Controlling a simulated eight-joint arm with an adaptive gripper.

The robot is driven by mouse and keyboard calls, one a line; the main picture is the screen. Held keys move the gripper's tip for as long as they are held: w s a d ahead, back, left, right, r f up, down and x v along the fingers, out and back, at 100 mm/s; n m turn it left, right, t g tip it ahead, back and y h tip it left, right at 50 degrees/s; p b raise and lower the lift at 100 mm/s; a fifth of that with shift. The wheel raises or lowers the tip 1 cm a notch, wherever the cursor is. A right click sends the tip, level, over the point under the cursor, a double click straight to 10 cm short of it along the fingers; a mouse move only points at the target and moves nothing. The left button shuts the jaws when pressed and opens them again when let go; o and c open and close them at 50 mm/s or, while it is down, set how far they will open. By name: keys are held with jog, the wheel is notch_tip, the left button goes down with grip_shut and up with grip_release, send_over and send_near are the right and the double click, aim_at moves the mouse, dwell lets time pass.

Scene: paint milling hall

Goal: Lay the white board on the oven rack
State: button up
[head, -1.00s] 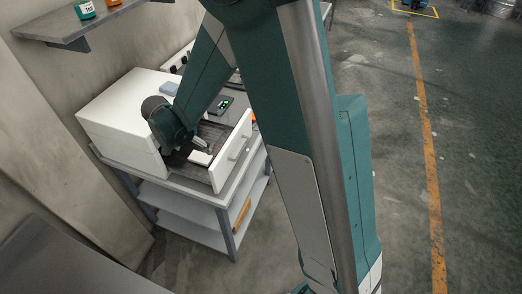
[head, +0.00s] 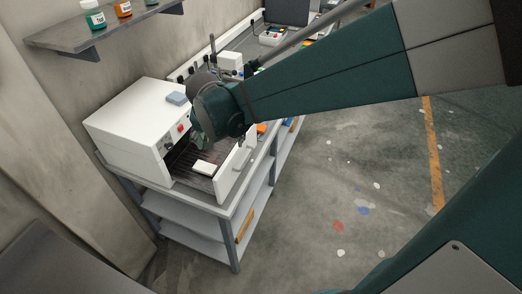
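The oven (head: 128,128) is a white box on a grey bench, its front open and its white door (head: 233,172) standing out from it. A dark slatted rack (head: 180,160) extends out of the opening. A small white board (head: 203,167) appears to lie flat on the rack, towards the door. My gripper (head: 198,138) is near the oven opening, behind and above the board, with a visible gap between them. My wrist mostly hides it, and its fingers are not clear.
A blue-grey block (head: 176,98) sits on the oven top. The oven's front has a red switch (head: 180,128). A wall shelf (head: 70,40) holds paint jars. More equipment stands along the bench behind my arm. The floor to the right is open.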

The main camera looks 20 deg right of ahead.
jog(key=s+d+r+n+t, duration=0.1)
jog(key=s+d+r, duration=0.3)
jog(key=s, duration=0.7)
jog(key=s+d+r+n+t+y, duration=0.1)
jog(key=s+d+r+n, duration=0.2)
jog(key=s, duration=0.7)
jog(key=shift+s+d+r+n+t, duration=0.35)
jog(key=shift+d+n+t, duration=0.05)
jog(key=shift+d+n, duration=0.2)
